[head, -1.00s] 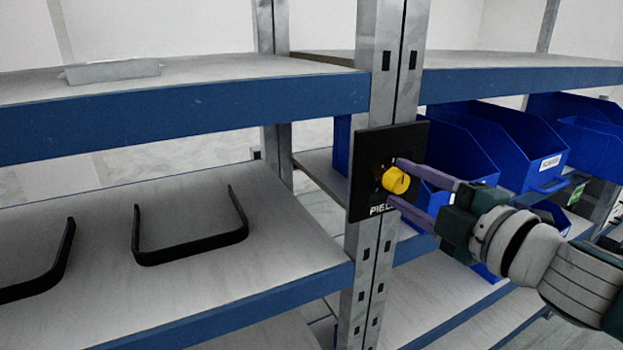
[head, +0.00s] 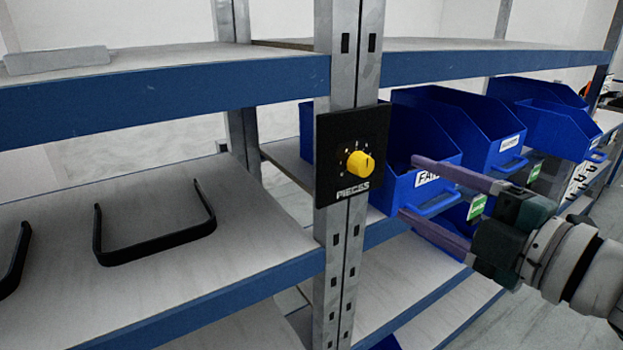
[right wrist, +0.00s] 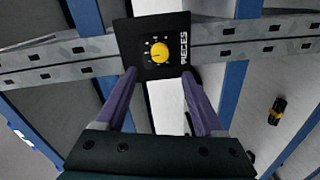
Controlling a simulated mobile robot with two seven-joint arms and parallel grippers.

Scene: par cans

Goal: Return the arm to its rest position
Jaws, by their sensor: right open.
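My right gripper (head: 408,188) is open and empty, in front of the shelf unit. Its two purple fingers point left toward a yellow knob (head: 360,164) on a black panel (head: 329,137) marked "PIECES". The fingertips are apart from the knob, to its right in the head view. In the right wrist view the knob (right wrist: 159,53) and the panel (right wrist: 128,37) lie beyond the fingertips, and nothing is between the fingers (right wrist: 161,75). My left gripper is not in view.
The panel sits on a metal upright (head: 350,60). Blue bins (head: 440,165) stand on the right shelf behind my gripper. A black U-shaped bracket (head: 160,245) lies on the left shelf (head: 230,250). A yellow and black object (right wrist: 276,110) shows in the right wrist view.

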